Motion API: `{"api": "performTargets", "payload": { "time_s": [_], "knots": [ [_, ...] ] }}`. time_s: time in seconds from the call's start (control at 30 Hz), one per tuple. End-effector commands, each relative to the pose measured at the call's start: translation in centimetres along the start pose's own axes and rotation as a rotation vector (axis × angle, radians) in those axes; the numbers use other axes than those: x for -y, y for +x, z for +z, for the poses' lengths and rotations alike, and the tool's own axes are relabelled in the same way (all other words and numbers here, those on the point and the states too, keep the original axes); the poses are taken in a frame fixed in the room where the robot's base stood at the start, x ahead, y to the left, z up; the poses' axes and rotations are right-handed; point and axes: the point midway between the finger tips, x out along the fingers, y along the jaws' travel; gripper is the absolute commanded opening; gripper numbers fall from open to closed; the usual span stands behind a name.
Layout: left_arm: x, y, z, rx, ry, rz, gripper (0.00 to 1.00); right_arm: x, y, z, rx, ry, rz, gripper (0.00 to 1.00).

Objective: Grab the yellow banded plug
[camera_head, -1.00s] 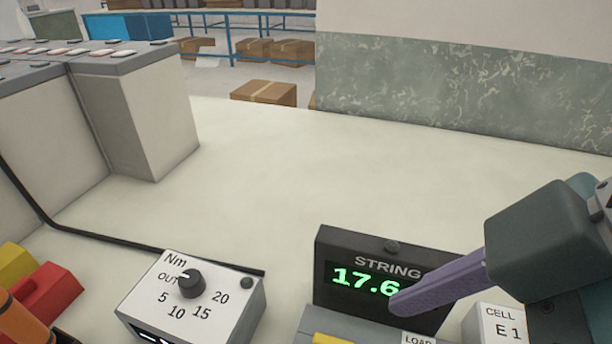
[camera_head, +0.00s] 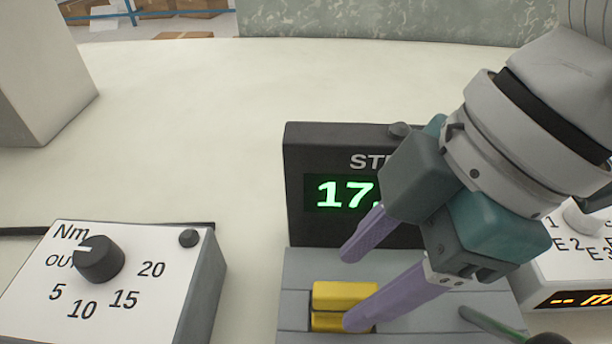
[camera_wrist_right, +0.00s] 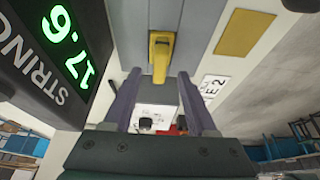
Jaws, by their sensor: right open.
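A yellow piece (camera_head: 345,295) sits on the grey panel in front of the STRING display, in two parts with a dark line between them. I take it as the yellow banded plug, though I cannot make out a band. My right gripper (camera_head: 351,288) is open over it, with one purple finger above and behind it and the other partly in front of it. In the right wrist view a yellow piece (camera_wrist_right: 161,50) lies ahead of and between the open fingertips (camera_wrist_right: 160,78), with nothing held. My left gripper is not in view.
The black STRING display (camera_head: 300,190) stands just behind the grey panel (camera_head: 300,262). A white Nm dial box (camera_head: 125,285) is at left. A flat yellow rectangle (camera_wrist_right: 245,32) lies right of the plug in the wrist view.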

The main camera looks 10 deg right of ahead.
Motion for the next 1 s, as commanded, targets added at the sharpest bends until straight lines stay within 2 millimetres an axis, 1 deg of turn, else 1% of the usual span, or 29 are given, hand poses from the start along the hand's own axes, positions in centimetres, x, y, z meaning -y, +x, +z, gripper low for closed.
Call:
{"api": "performTargets", "payload": {
  "time_s": [0.03,0.1,0.2,0.3,0.5,1.0],
  "knots": [
    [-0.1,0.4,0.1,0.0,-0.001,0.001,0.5,0.1,1.2,0.3,0.0,0.002,-0.004,0.57],
    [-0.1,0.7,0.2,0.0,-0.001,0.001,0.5,0.1,2.3,0.4,0.0,0.0,-0.003,0.57],
    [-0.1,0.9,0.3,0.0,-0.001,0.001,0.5,0.1,3.4,0.4,-0.001,0.0,-0.002,0.57],
    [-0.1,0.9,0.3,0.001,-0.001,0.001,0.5,0.0,3.8,0.4,0.001,-0.001,0.0,0.57],
    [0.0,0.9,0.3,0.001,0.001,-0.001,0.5,0.0,3.7,0.4,0.0,-0.001,0.0,0.56],
    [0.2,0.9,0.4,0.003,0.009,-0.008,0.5,0.0,3.7,0.3,0.0,-0.001,0.001,0.0]
  ]
}}
